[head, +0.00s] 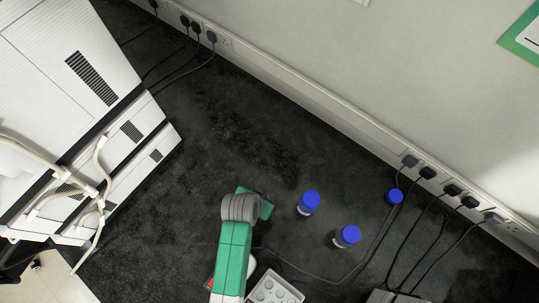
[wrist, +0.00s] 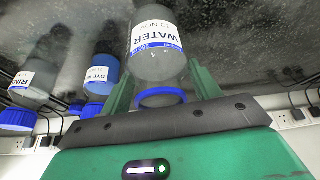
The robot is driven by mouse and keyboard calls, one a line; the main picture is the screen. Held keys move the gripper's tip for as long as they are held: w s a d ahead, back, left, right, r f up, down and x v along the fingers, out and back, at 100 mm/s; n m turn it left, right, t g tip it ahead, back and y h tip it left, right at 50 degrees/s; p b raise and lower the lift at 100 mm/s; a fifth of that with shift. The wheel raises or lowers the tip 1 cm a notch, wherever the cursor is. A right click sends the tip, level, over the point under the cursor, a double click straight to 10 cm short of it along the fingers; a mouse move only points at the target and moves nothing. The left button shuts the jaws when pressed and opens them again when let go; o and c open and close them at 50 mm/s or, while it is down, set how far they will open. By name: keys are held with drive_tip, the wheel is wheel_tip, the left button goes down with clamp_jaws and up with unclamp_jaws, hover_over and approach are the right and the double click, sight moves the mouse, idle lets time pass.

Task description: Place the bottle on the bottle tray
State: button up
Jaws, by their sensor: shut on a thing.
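My gripper (wrist: 161,78) is shut on a clear bottle (wrist: 158,62) labelled WATER. The green fingers lie on both sides of its neck end, near a blue ring or cap. The bottle appears inverted in the wrist view. In the head view my gripper's green body (head: 266,206) shows beside the grey wrist, and the fingers and held bottle are hidden. A light grey tray with round recesses (head: 287,291) sits at the bottom edge, partly cut off. I cannot tell for certain that it is the bottle tray.
Cables run across the dark bench at right. White equipment (head: 70,100) fills the left. The upper middle bench (head: 235,120) is clear.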

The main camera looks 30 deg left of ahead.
drive_tip(key=s, duration=0.7)
drive_tip(key=shift+r, duration=0.3)
